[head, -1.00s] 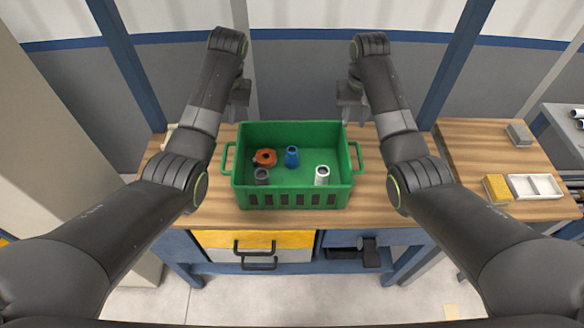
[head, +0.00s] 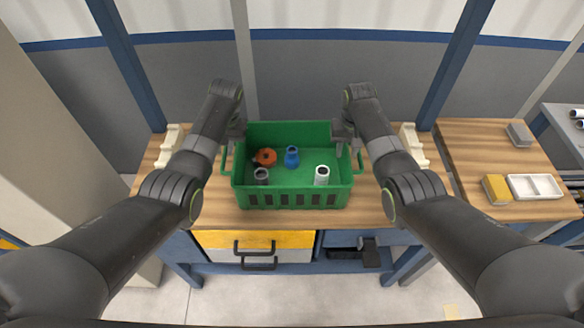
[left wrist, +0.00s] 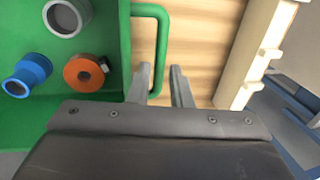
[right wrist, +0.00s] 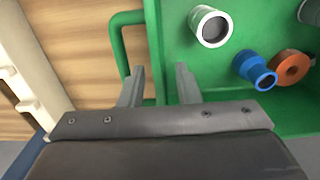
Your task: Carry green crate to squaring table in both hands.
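A green crate (head: 290,198) stands upright on a wooden bench, holding an orange ring-shaped part, a blue fitting and two short pipe pieces. It has a loop handle on each side, the left handle (left wrist: 162,45) and the right handle (right wrist: 120,40). My left gripper (left wrist: 162,80) is open at the left handle, whose bar shows between its fingers. My right gripper (right wrist: 160,80) is open by the crate's right side; its fingers appear either side of the crate wall, with the handle bar beside one finger. I see no firm hold. I cannot tell which surface is the squaring table.
Cream notched racks stand on the bench left (head: 170,145) and right (head: 413,143) of the crate. A second wooden table (head: 490,150) at right carries a white divided tray (head: 535,186), a yellow block (head: 497,187) and a grey block (head: 519,133). A wall is behind the bench.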

